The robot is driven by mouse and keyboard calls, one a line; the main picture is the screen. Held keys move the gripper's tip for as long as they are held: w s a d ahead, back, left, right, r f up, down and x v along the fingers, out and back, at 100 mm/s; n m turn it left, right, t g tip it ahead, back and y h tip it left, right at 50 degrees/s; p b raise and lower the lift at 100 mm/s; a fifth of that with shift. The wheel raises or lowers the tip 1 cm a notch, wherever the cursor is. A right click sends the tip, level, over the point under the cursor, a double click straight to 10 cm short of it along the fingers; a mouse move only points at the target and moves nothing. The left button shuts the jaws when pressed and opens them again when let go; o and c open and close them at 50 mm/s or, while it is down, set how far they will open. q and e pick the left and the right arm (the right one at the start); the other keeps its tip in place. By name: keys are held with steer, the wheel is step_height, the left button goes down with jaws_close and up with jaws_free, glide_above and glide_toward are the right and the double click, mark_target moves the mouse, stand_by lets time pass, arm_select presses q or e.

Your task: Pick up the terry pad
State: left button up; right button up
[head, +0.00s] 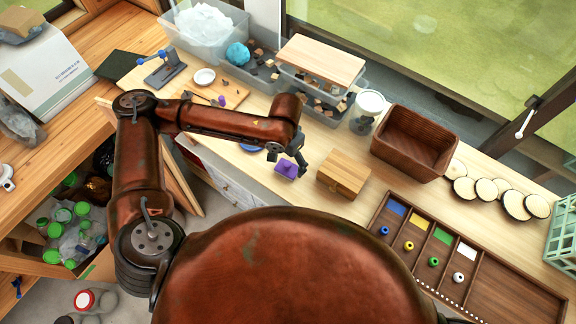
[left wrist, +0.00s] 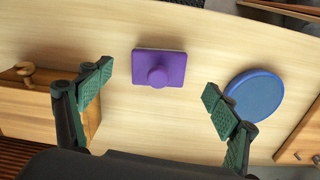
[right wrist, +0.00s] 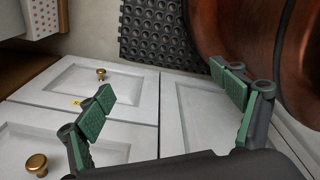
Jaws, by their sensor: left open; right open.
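The terry pad appears to be the purple square pad with a round knob on top (left wrist: 160,67); it lies on the pale wooden counter, and in the head view (head: 287,170) it sits near the counter's front edge. My left gripper (left wrist: 158,84) is open and empty. Its two green-padded fingers stand apart on either side of the pad in the picture, and the pad is a little beyond the tips. My right gripper (right wrist: 161,83) is open and empty in front of white cabinet fronts. It is not seen in the head view.
A blue disc (left wrist: 255,95) lies right of the pad in the left wrist view. A wooden box (head: 343,174) stands close on the other side. A brown basket (head: 415,143), a sorting tray (head: 500,285) and clear bins (head: 316,86) are around. White cabinet doors (right wrist: 110,82) face my right gripper.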

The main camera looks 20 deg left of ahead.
mark_target(287, 164)
arm_select(q)
step_height(287, 164, down, 3)
steer(key=shift+w+d+r, duration=0.1)
steer(key=shift+w, duration=0.05)
steer(key=shift+f, duration=0.6)
steer(key=c, duration=1)
steer(key=shift+c, duration=1.2)
arm_select(e)
steer(key=shift+w+d+r, duration=0.1)
steer(key=shift+w+r, duration=0.2)
steer(key=shift+w, duration=0.45)
